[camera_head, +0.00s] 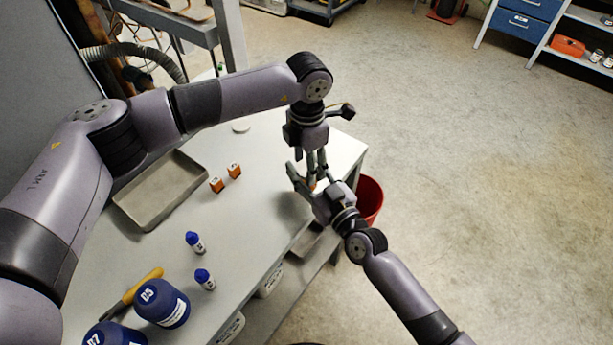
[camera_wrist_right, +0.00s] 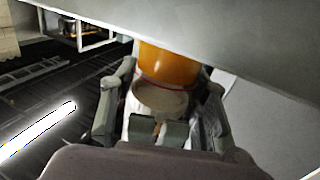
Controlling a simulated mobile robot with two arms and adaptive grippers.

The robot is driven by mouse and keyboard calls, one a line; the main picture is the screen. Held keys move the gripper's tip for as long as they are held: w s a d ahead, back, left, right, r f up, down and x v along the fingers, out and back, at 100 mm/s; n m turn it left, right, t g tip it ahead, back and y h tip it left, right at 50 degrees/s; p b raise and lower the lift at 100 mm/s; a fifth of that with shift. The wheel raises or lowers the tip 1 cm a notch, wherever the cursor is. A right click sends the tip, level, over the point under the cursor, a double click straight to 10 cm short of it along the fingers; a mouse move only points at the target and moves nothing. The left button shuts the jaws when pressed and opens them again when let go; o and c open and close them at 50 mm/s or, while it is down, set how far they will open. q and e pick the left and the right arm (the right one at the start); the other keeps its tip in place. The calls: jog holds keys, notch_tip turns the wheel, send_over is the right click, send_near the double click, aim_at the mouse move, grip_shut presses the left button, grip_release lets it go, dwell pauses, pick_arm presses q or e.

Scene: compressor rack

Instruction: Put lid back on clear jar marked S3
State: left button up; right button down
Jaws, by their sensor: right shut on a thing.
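An orange, round-sided object, apparently the jar (camera_wrist_right: 168,65), shows between the fingers of my right gripper (camera_wrist_right: 160,110) in the right wrist view. A pale round face (camera_wrist_right: 160,97) shows at its near end; I cannot tell whether it is the base or a lid. No S3 mark is readable. In the head view my right gripper (camera_head: 308,188) is shut on this object near the table's right edge, and only a speck of orange shows. My left gripper (camera_head: 316,165) points down just above it; its fingertips are partly hidden. A pale disc (camera_head: 240,126), possibly the lid, lies on the table behind the left arm.
The grey table (camera_head: 255,215) holds a shallow tray (camera_head: 160,190), two small orange boxes (camera_head: 217,185), two small blue-capped bottles (camera_head: 195,242), a yellow-handled tool (camera_head: 140,285) and blue jars, one marked D5 (camera_head: 162,303). A red bucket (camera_head: 370,198) stands beyond the right edge.

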pick_arm(q)
jog(key=shift+o, duration=1)
jog(key=shift+r, duration=2.25)
jog(key=shift+o, duration=0.5)
jog(key=o, duration=0.5)
